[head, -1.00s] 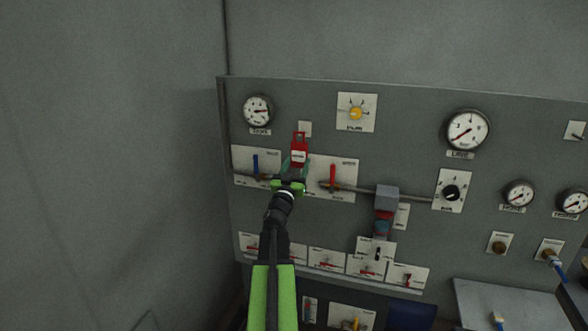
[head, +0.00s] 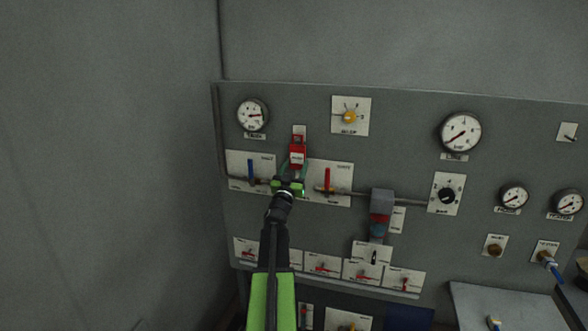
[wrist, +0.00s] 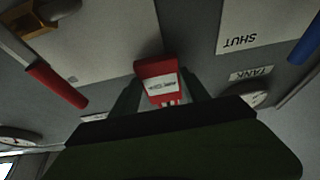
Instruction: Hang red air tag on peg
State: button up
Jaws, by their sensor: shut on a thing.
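The red air tag (head: 297,153) has a white label and is held upright in my gripper (head: 291,177), in front of the grey panel. In the wrist view the red tag (wrist: 157,80) sits between the two dark fingers of my gripper (wrist: 157,98), which are shut on it. In the head view the top of the tag overlaps a small white plate (head: 299,130) on the panel. The peg itself cannot be made out; the tag may hide it. Whether the tag touches the panel cannot be told.
A blue-handled valve (head: 251,169) is just left of my gripper and a red-handled valve (head: 327,179) just right. A pressure gauge (head: 252,115) is up left and a yellow knob (head: 349,117) up right. A grey block (head: 382,201) sticks out farther right.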

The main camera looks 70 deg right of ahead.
dwell(0.4)
jog(key=o, duration=1.4)
